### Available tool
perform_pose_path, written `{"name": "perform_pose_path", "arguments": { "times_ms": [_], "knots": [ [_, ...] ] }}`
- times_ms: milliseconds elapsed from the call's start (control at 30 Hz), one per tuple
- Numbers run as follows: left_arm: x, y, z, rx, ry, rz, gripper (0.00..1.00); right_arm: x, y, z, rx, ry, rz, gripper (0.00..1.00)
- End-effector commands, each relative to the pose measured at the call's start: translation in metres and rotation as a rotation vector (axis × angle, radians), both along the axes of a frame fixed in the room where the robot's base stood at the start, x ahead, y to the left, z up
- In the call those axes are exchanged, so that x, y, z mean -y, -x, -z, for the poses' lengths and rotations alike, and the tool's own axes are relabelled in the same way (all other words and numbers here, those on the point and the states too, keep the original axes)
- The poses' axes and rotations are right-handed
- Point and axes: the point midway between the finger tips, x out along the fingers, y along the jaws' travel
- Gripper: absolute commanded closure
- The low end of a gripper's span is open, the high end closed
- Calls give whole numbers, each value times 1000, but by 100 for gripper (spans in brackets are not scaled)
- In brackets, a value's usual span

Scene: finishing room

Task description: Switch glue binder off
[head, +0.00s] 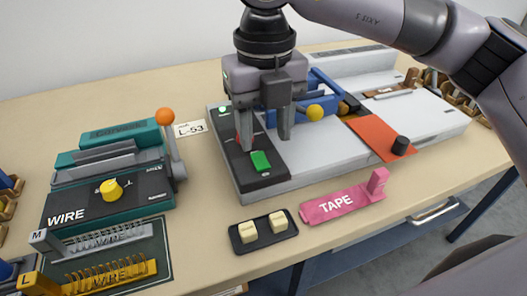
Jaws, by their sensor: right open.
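The glue binder (310,165) is the grey machine with a white bed in the middle of the table. Its left end has a black panel (267,181) with a green switch (261,161) near the front and a small lit green lamp (223,111) farther back. My right gripper (264,146) points down over this panel, open and empty, with its fingers just behind the green switch. The fingers hide part of the panel, and I cannot tell whether they touch it. My left gripper is not in view.
A teal wire binder (108,190) with an orange-knobbed lever (166,116) stands at left. A black tray with cream blocks (263,230) and a pink tape dispenser (342,203) lie in front. A blue clamp with a yellow knob (315,113) stands behind my gripper.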

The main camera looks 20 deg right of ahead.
Motion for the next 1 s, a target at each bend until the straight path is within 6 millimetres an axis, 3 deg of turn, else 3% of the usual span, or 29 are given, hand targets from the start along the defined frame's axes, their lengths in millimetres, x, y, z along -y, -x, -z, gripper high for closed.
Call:
{"name": "perform_pose_path", "arguments": {
  "times_ms": [300,700,867,1000],
  "knots": [
    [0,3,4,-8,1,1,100,0,1,48,-4,-3,-1,49],
    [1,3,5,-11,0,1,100,-1,1,57,-2,-5,-2,49],
    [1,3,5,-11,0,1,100,-1,1,57,-3,-5,-2,100],
    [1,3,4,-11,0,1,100,-1,0,57,-5,-5,-2,100]
  ]
}}
